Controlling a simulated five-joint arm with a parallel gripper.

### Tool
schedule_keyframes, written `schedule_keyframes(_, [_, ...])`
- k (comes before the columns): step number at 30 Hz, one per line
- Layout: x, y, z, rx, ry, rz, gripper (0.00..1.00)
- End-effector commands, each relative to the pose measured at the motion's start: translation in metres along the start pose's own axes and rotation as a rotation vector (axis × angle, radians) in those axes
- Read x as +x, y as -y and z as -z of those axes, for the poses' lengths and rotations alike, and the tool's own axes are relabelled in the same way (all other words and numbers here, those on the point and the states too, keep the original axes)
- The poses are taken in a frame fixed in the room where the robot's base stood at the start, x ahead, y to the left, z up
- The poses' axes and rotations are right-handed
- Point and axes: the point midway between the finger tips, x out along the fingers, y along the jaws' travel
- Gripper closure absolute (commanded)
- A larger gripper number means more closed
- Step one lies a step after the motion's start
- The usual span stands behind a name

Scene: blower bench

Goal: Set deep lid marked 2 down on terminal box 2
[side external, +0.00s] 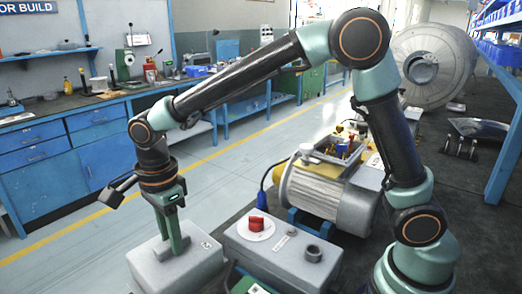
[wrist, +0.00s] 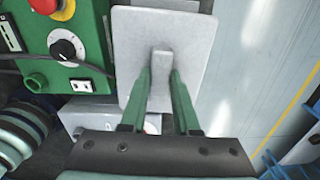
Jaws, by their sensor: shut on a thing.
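My gripper (side external: 176,250) points down at the lower left of the side view, shut on the raised grip tab of a grey, deep, box-shaped lid (side external: 148,265). A small dark mark shows on the lid's top, too small to read. In the wrist view, my gripper (wrist: 161,75) has a green finger on each side of the tab, and the lid (wrist: 187,35) appears as a light grey square plate. I cannot tell whether the lid rests on something. An open terminal box (side external: 346,147) with coloured parts sits on a grey and yellow motor (side external: 340,195); its number is not readable.
A grey box (side external: 285,262) with a red switch and dark ring stands just right of the lid. A green control box (wrist: 75,35) with a red button and black knob shows in the wrist view. A blue workbench (side external: 90,145) stands behind; the floor left is clear.

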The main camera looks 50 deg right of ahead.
Motion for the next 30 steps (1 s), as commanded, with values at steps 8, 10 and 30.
schedule_keyframes(8, [-0.074,0.001,-0.001,0.0,0.003,0.005,1.0])
schedule_keyframes(10, [-0.086,0.001,-0.001,0.0,0.003,0.005,1.0])
schedule_keyframes(30, [-0.124,0.017,0.07,-0.44,0.0,0.002,1.0])
